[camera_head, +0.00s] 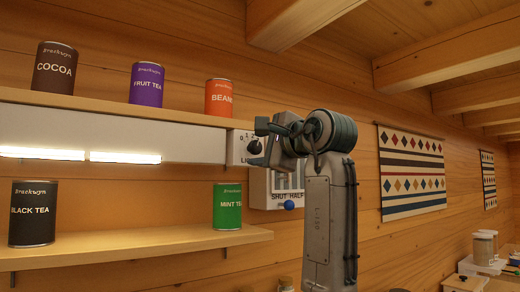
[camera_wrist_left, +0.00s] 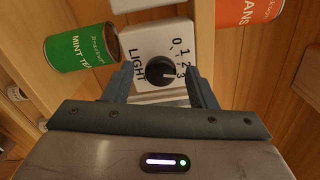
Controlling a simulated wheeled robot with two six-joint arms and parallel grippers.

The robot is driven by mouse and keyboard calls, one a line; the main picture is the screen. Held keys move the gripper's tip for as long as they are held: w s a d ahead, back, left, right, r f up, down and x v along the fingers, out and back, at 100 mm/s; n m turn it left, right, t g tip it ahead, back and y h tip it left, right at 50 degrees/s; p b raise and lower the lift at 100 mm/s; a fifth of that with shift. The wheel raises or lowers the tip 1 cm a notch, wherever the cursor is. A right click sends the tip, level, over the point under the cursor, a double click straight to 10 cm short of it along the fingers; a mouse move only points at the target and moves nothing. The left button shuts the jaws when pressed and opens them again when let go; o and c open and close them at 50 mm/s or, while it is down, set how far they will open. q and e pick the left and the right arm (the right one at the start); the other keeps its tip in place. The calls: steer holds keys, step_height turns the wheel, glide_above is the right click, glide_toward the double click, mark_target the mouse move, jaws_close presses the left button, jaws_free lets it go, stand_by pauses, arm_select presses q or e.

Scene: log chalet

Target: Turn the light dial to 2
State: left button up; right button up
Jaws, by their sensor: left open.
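The light dial is a black round knob (camera_wrist_left: 160,70) on a white plate marked LIGHT, with the numbers 0 to 3 beside it in the left wrist view. A pale mark on the knob seems to lie toward the 3, but it is too small to be sure. In the head view the dial's white box (camera_head: 236,149) is partly hidden by my left gripper (camera_head: 264,143). My left gripper is open and empty. Its fingers stand on either side of the knob in the left wrist view, and I cannot tell whether they touch it. My right gripper is not in view.
An upper shelf (camera_head: 110,105) holds cocoa, fruit tea and bean cans; a lower shelf (camera_head: 130,242) holds black tea and mint tea (camera_head: 227,206) cans. A box marked SHUT, HALF (camera_head: 287,197) with a blue knob hangs below the dial.

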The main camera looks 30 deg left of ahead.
arm_select(q)
steer(key=b+v, duration=0.4)
steer(key=v, duration=0.6)
steer(key=shift+d+b, duration=0.25)
steer(key=shift+b, duration=0.1)
